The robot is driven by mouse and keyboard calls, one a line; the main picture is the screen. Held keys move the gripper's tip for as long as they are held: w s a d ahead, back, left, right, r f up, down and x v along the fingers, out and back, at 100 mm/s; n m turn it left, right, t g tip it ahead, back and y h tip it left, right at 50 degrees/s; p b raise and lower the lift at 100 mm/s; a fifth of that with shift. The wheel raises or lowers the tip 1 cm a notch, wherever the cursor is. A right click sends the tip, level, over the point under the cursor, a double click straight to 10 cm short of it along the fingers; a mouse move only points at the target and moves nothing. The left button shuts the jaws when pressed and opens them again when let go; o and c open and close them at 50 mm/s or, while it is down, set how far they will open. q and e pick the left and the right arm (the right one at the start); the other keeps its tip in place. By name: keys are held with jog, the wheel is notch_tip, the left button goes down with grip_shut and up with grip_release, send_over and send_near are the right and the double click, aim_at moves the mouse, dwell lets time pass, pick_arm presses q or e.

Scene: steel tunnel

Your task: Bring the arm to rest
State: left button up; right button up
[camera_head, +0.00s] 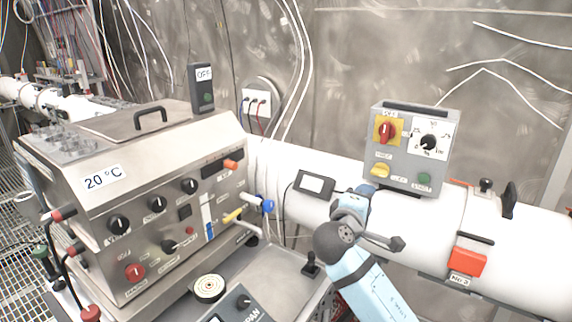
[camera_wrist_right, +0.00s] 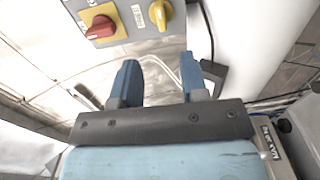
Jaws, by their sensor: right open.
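My right arm (camera_head: 370,284) is light blue with dark joints and rises from the bottom of the head view. Its gripper (camera_head: 354,202) is in front of the white pipe, just left of and below the grey control box (camera_head: 414,180). In the right wrist view the two blue fingers of the gripper (camera_wrist_right: 165,82) stand apart with nothing between them. A red knob (camera_wrist_right: 100,28) and a yellow knob (camera_wrist_right: 160,14) on the box lie beyond the fingers. My left arm is not in view.
A steel machine (camera_head: 150,205) labelled 20 °C fills the left. The white pipe (camera_head: 505,237) runs across behind my arm, with a small dark display (camera_head: 314,184) and a red block (camera_head: 468,261) on it. A black joystick (camera_head: 311,266) stands on the panel left of my arm.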

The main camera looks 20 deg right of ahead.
jog(key=s+a+f+n+y+p, duration=0.1)
jog(key=s+a+f+y+p, duration=0.3)
jog(key=f, duration=0.6)
jog(key=s+a+f+n+y+p, duration=0.1)
jog(key=s+a+f+y, duration=0.3)
jog(key=f+y, duration=0.45)
jog(key=s+a+f+m+y+p, duration=0.2)
jog(key=s+f, duration=0.3)
jog(key=s, duration=0.5)
jog(key=s+a+f+m+y+p, duration=0.2)
jog(key=s+a+f+m, duration=0.2)
jog(key=s, duration=0.6)
jog(key=shift+s+f+m+g, duration=0.15)
jog(key=shift+f+m+g, duration=0.25)
jog(key=shift+f, duration=0.45)
jog(key=shift+y, duration=0.25)
jog(key=shift+d, duration=0.1)
